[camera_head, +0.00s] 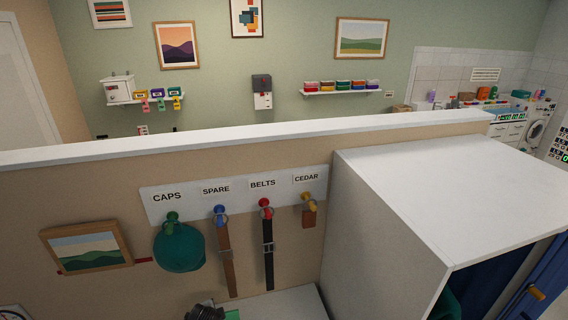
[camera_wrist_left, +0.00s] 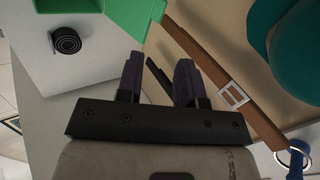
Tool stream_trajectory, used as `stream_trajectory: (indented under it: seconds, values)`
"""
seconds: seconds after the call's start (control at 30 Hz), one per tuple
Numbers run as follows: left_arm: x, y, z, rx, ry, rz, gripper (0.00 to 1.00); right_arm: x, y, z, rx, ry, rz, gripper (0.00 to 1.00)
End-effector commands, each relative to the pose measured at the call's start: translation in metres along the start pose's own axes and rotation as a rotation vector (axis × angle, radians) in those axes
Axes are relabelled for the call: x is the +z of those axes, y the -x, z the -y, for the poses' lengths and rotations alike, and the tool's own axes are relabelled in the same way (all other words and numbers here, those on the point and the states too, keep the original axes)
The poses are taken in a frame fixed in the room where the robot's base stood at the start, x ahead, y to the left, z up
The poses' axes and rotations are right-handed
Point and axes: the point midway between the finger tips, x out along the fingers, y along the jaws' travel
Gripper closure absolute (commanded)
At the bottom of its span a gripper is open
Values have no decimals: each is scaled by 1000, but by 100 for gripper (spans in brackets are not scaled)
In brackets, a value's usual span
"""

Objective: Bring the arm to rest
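My left gripper (camera_wrist_left: 158,70) shows in the left wrist view with its two dark fingers apart and nothing clearly held between them. A dark strip beside the right finger is hard to make out. In the head view, a dark part of my left arm (camera_head: 205,313) shows at the bottom edge; its fingers cannot be made out there. The gripper is near a green box (camera_wrist_left: 85,12) and a coiled black belt (camera_wrist_left: 66,40) on a white surface. My right gripper is in neither view.
A hook rail (camera_head: 170,193) holds a teal cap (camera_head: 180,250), a brown belt (camera_head: 227,260), a black belt (camera_head: 268,255) and a cedar block (camera_head: 309,218). The wardrobe (camera_head: 450,185) stands at right. The brown belt (camera_wrist_left: 205,65) hangs close to my left gripper.

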Motion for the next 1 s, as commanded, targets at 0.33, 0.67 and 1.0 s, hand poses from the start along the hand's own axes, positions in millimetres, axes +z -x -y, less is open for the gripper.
stream_trajectory:
  seconds: [0.33, 0.67, 1.0]
  values:
    - [-15, 58, 23, 5, 477, -10, 66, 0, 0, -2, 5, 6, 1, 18]
    - [-25, 193, 46, -58, 851, -237, 66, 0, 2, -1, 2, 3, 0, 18]
    - [53, 272, -89, 37, 973, -288, 66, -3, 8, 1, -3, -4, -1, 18]
